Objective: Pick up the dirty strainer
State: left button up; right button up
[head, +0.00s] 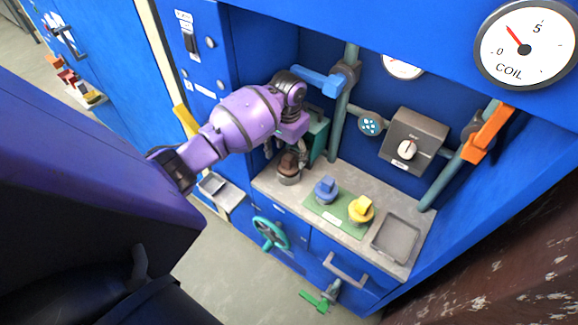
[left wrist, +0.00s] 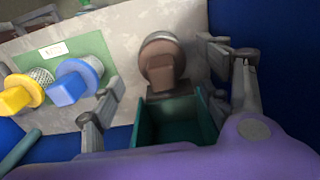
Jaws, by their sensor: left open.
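The dirty strainer, with a brown blocky handle and a greyish rim, stands on the grey counter at its left end, in the head view (head: 289,168) and in the left wrist view (left wrist: 160,65). My left gripper (head: 284,150) is over it, fingers pointing down. In the left wrist view its open fingers (left wrist: 160,72) stand on either side of the strainer, with gaps showing and nothing gripped. A blue-handled strainer (head: 326,190) and a yellow-handled strainer (head: 361,209) stand on a green mat (head: 334,221) to the right. My right gripper is not in view.
A teal open box (head: 318,136) stands just behind the dirty strainer. An empty grey tray (head: 396,240) is at the counter's right end. Pipes, a blue lever (head: 318,82), an orange lever (head: 487,132) and a knob box (head: 413,140) line the back. A teal handwheel (head: 270,233) is below.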

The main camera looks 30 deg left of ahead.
aim_at(288, 166)
pick_arm(q)
jog(key=f, duration=0.4)
jog(key=shift+w+d+f, duration=0.1)
jog(key=shift+w+f, duration=0.1)
jog(key=shift+w, duration=0.05)
jog(key=c, duration=1.2)
